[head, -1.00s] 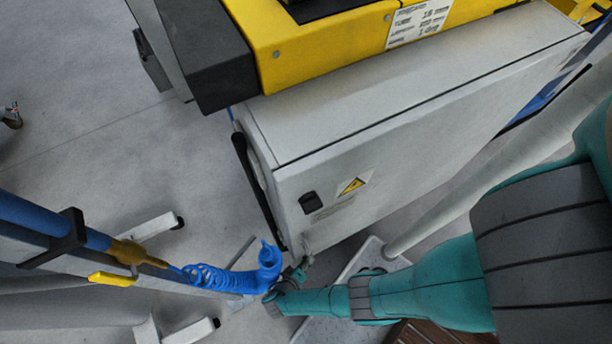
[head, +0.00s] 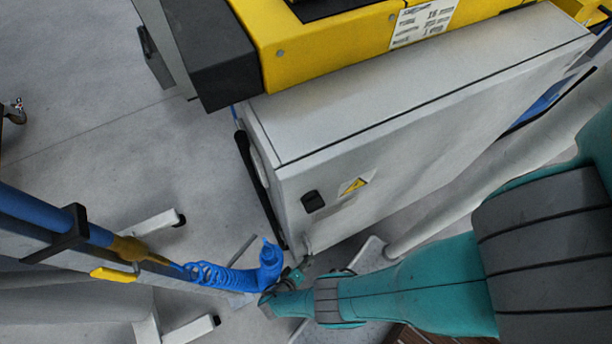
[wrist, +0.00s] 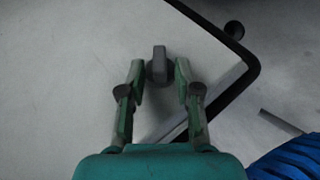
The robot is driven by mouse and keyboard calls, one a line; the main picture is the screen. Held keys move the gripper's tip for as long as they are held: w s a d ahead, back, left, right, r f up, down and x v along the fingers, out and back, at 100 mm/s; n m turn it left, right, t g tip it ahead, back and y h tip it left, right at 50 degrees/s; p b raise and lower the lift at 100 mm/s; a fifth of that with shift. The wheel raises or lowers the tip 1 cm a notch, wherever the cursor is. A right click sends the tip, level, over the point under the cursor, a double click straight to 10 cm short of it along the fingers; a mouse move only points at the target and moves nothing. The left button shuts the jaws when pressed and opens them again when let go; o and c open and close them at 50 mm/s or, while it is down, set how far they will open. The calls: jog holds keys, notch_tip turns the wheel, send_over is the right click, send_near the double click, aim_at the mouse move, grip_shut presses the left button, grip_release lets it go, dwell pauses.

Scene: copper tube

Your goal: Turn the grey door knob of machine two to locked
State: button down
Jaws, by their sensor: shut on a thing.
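The grey door knob (wrist: 159,65) shows in the wrist view as a small dark grey block on a pale panel, its long side roughly upright in the picture. My gripper (wrist: 160,71) has one green finger on each side of it and is shut on it. In the head view my gripper (head: 299,266) is at the lower front corner of the white machine cabinet (head: 400,135). The knob cannot be made out clearly there. No locked or unlocked mark is readable.
A black bent bar (wrist: 244,62) runs close to the right of my gripper. A blue coiled hose (head: 225,279) hangs just left of my wrist in the head view. A black latch (head: 312,201) and a yellow warning label (head: 353,186) are on the cabinet face.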

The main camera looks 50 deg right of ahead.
jog(key=shift+s+d+f, duration=0.1)
jog(key=shift+s, duration=0.1)
jog(key=c, duration=1.2)
grip_release()
jog(key=shift+o, duration=0.2)
jog(key=shift+w, duration=0.1)
jog(key=w+v, duration=0.1)
jog(key=v, duration=1.1)
jog(key=shift+s, duration=0.5)
